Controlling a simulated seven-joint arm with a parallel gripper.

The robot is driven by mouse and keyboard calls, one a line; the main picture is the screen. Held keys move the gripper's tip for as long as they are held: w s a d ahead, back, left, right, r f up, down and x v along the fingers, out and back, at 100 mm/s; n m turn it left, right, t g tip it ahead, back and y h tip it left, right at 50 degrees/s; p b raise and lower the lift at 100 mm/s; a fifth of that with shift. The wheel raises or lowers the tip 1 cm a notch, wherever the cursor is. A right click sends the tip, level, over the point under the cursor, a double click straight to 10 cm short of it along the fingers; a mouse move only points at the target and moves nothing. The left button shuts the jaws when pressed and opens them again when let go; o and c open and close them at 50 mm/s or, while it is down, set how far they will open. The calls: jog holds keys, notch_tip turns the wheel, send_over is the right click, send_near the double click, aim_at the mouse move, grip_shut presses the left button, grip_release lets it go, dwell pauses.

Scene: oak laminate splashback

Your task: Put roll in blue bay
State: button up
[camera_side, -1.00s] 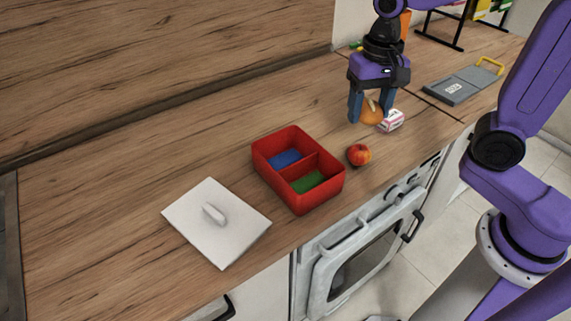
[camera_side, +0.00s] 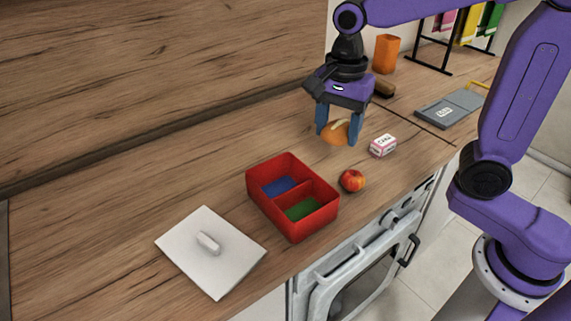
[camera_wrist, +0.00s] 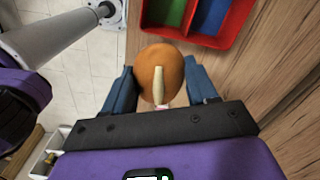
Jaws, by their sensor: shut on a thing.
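The roll (camera_side: 335,133) is round and orange-brown with a pale strip on top. My gripper (camera_side: 338,131) is shut on it and holds it above the counter, behind and to the right of the red box. In the wrist view the roll (camera_wrist: 160,75) sits between the two blue fingers. The red box (camera_side: 318,221) is open and has two compartments. The blue bay (camera_side: 278,187) is the farther one and the green bay (camera_side: 302,209) the nearer one. Both look empty. The wrist view shows the blue floor (camera_wrist: 210,15) and green floor at its top edge.
A red apple (camera_side: 352,181) stands right of the box. A small pink-and-white carton (camera_side: 383,145) lies behind it. A white lid with a handle (camera_side: 211,252) lies at the left.

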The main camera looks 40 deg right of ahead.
jog(key=w+a+f, duration=0.3)
jog(key=w+f, duration=0.7)
jog(key=f, duration=0.1)
jog(key=shift+w+a+f, duration=0.2)
jog(key=shift+a+f, duration=0.1)
jog(key=shift+f, duration=0.05)
jog(key=shift+f, duration=0.4)
jog(key=o, duration=1)
jog(key=shift+o, duration=0.2)
